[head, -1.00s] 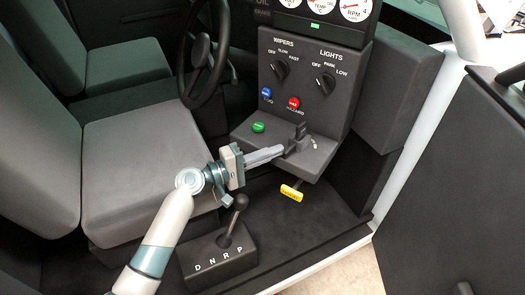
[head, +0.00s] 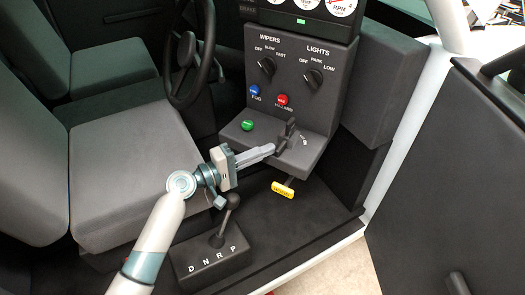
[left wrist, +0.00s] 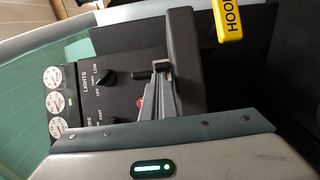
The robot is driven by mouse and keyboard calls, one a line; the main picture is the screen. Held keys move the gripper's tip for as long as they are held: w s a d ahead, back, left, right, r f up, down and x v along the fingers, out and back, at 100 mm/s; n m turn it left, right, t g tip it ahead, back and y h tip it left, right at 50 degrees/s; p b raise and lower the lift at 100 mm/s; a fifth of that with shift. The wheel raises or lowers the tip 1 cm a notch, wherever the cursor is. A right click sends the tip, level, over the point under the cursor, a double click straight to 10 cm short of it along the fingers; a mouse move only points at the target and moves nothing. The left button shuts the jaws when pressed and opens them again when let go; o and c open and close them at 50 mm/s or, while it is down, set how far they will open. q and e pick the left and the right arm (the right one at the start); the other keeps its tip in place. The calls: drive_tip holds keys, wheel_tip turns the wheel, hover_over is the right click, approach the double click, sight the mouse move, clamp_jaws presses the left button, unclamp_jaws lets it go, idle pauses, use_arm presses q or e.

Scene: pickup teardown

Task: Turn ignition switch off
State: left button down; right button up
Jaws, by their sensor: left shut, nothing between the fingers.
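The ignition switch (head: 289,132) is a small dark upright handle on the right part of the low console shelf (head: 310,155). Small white marks, too small to read, lie to its right. My left gripper (head: 271,149) reaches in from the left, its fingers shut and empty. Its fingertips are at or just beside the switch's base; I cannot tell whether they touch. In the left wrist view the fingers (left wrist: 160,68) point up beside the dark switch handle (left wrist: 143,74), partly covering the shelf. My right gripper is not in view.
A green button (head: 247,125) sits left on the shelf. Wiper (head: 267,66) and lights (head: 312,78) knobs and blue and red buttons are on the panel above. A yellow hood pull (head: 283,190) hangs below. The gear lever (head: 233,201) stands under my arm; the steering wheel (head: 188,65) is left.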

use_arm(q)
drive_tip(key=shift+s+d+f+g, duration=0.25)
drive_tip(key=shift+s+g, duration=0.05)
drive_tip(key=shift+s, duration=0.05)
drive_tip(key=b+v, duration=0.3)
drive_tip(key=v, duration=0.4)
drive_tip(key=shift+a, duration=0.45)
drive_tip(key=shift+w+r, duration=0.1)
drive_tip(key=shift+w, duration=0.1)
